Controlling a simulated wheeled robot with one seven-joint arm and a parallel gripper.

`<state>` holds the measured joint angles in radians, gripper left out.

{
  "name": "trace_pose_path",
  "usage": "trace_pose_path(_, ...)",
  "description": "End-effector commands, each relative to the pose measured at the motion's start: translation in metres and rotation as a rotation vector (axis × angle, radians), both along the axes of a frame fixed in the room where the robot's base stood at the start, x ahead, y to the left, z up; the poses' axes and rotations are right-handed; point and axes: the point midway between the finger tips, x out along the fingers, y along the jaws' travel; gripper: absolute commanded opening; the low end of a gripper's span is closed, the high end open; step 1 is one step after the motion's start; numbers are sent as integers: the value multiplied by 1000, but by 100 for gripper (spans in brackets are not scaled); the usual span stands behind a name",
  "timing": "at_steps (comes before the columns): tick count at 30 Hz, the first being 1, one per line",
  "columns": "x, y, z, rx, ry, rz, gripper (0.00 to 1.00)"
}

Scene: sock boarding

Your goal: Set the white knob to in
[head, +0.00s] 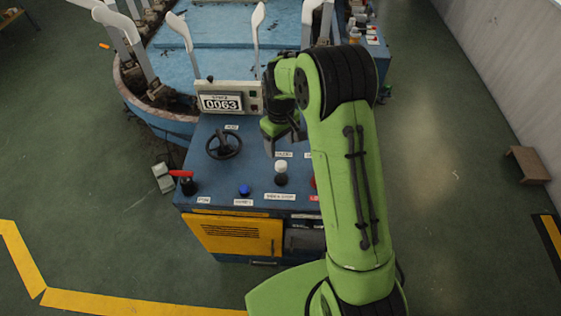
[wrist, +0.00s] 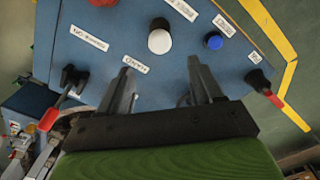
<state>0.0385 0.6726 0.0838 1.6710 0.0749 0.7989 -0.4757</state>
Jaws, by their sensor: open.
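The white knob (head: 281,167) is a round white cap on a dark base, standing on the blue control panel (head: 213,182) with a printed label in front of it and another behind it. In the wrist view the white knob (wrist: 159,41) is seen from above, beyond the fingertips. My gripper (head: 270,137) is above the panel, behind and slightly left of the knob in the head view. In the wrist view my gripper (wrist: 161,77) has its two fingers spread apart with nothing between them. The knob's exact setting cannot be told.
A blue button (head: 244,190), a red-handled lever (head: 183,176) and a black handwheel (head: 223,144) are left of the knob. A red control (wrist: 102,2) is at the wrist view's top edge. A counter box (head: 222,101) reading 0063 stands behind. Yellow cabinet door (head: 238,235) below.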

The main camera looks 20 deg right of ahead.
Motion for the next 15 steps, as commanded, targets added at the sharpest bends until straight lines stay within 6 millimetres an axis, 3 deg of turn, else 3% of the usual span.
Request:
trace_pose_path(3,-1,0,-33,1,6,0,66)
trace_pose_path(9,-1,0,-76,1,3,0,66)
trace_pose_path(15,0,0,-93,0,0,0,66)
